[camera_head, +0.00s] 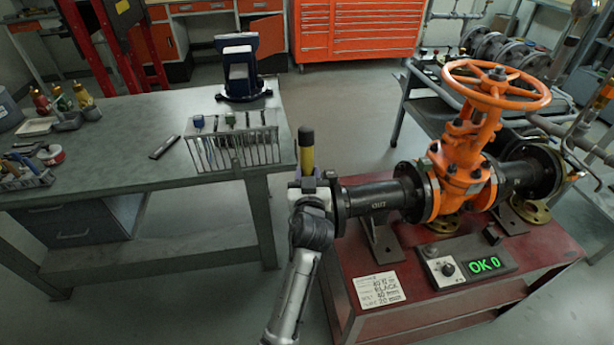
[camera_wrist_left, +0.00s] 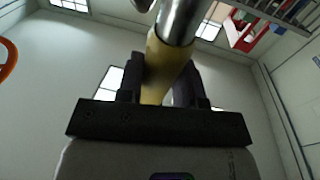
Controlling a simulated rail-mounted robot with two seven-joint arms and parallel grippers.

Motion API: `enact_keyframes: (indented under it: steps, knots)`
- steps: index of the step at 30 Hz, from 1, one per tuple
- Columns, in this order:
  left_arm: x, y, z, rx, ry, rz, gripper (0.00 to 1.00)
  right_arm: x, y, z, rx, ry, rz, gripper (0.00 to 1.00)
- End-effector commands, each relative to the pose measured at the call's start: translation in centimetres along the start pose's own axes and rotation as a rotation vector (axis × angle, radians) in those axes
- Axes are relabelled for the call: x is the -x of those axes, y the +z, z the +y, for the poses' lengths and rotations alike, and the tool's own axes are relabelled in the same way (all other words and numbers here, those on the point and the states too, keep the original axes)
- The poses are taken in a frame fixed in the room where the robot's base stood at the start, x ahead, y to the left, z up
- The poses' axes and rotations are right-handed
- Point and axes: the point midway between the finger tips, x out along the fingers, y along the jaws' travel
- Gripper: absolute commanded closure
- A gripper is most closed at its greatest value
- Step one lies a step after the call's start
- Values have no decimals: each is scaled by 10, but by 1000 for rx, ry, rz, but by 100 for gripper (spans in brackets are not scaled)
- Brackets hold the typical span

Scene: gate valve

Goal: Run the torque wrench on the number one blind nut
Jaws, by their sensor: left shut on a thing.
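My left gripper (camera_head: 308,178) is shut on an upright tool with a yellow and black handle (camera_head: 306,150), which looks like the torque wrench. The left wrist view shows its yellow grip (camera_wrist_left: 165,70) between both fingers and its steel shaft (camera_wrist_left: 180,22) running out of the top of the picture. The gate valve (camera_head: 463,170) is orange, with a large handwheel (camera_head: 496,85). A black pipe marked OUT (camera_head: 378,198) runs left from it to an end flange (camera_head: 339,208), right beside my gripper. The tool's far end and the individual blind nuts cannot be made out. My right gripper is not in view.
The valve stands on a red bench (camera_head: 440,310) with a controller reading OK 0 (camera_head: 484,265) and a printed card (camera_head: 379,289). A grey workbench (camera_head: 120,135) at left bears a tool rack (camera_head: 232,145). Open floor lies between the benches.

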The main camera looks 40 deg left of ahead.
Motion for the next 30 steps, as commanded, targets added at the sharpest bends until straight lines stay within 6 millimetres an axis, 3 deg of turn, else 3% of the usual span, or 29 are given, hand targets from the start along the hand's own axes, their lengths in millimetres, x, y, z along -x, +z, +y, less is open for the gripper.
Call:
enact_keyframes:
  steps: [30]
  knots:
    - [-1,-3,5,4,1,7,100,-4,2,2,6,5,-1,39]
